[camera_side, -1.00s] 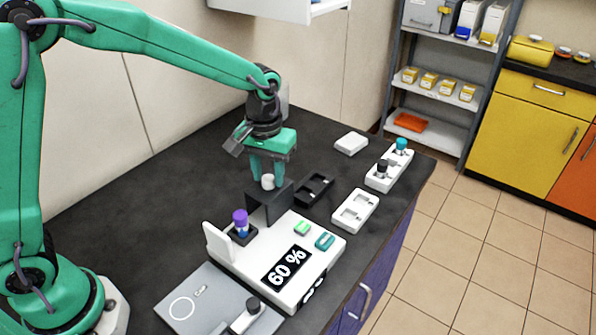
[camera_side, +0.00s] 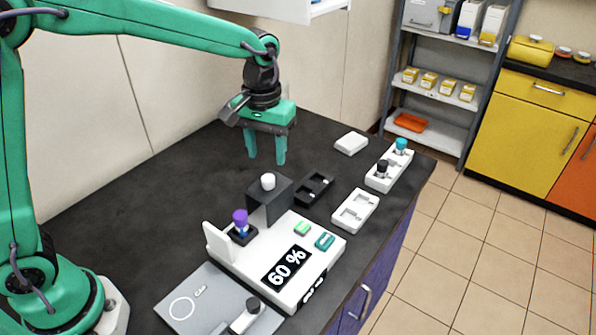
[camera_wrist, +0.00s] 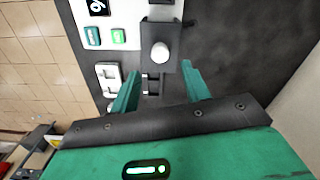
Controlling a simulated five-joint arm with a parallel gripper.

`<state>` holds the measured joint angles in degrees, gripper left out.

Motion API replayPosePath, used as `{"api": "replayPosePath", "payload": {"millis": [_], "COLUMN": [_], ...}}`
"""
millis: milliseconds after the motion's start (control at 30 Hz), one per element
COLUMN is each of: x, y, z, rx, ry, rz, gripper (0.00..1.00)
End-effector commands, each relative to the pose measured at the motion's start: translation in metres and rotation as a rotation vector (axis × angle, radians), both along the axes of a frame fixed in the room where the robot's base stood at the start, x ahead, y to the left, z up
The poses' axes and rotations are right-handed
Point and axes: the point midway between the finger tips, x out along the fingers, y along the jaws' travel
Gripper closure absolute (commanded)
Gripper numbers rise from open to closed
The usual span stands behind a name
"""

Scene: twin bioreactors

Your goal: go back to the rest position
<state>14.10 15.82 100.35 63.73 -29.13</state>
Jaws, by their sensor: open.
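My gripper (camera_side: 266,158) is open and empty, raised above the dark worktop behind a black block. Its green fingers point down and show apart in the wrist view (camera_wrist: 160,85). The black block (camera_side: 270,202) stands at the back of a white device, with a white-capped item (camera_side: 267,181) in its top. The same white cap shows in the wrist view (camera_wrist: 160,51), beyond the fingertips and clear of them. The white device (camera_side: 255,262) has a "60 %" display (camera_side: 287,267), and a purple-capped vial (camera_side: 240,220) stands upright in a dark holder on it.
A dark empty rack (camera_side: 314,188), a white rack (camera_side: 355,210) and a white rack with teal- and black-capped vials (camera_side: 388,170) stand to the right. A white box (camera_side: 351,144) lies behind them. A grey plate device (camera_side: 205,300) is in front. The worktop at left is clear.

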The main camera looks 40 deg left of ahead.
Motion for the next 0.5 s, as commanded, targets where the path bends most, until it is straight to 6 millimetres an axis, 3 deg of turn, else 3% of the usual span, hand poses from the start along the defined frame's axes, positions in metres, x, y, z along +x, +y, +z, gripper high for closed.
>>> {"api": "replayPosePath", "payload": {"millis": [200, 500], "x": [0.000, 0.000], "y": [0.000, 0.000], "z": [0.016, 0.017], "rx": [-0.001, 0.000], "ry": [-0.001, 0.000], "rz": [0.000, 0.000], "gripper": [0.54, 0.54]}}
